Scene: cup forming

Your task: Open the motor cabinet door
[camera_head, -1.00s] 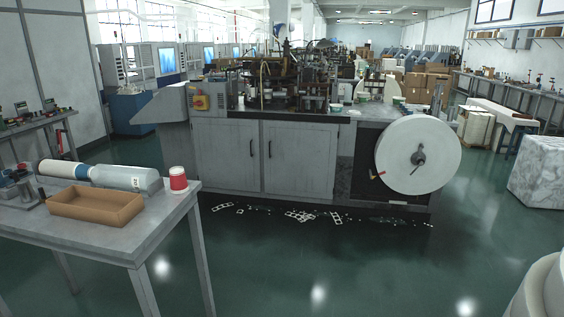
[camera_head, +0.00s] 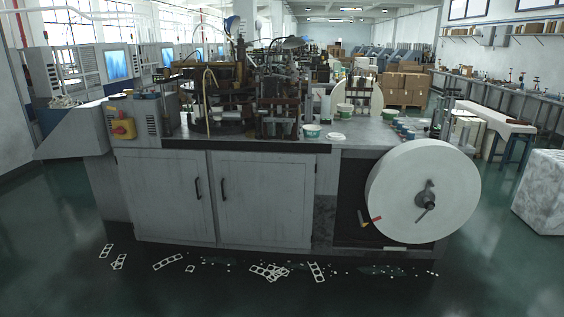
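The motor cabinet is the grey lower body of the cup forming machine ahead of me. It has two shut doors side by side, a left door (camera_head: 164,197) and a right door (camera_head: 263,199). Each has a dark vertical handle near the middle seam: the left handle (camera_head: 198,188) and the right handle (camera_head: 223,189). Which door is the motor cabinet door, I cannot tell. Neither of my grippers shows in the view.
A large white paper roll (camera_head: 400,195) sticks out at the machine's right. A yellow and red switch (camera_head: 123,128) is at its upper left. White punched paper scraps (camera_head: 268,271) lie on the floor along its base. The floor in front is otherwise clear.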

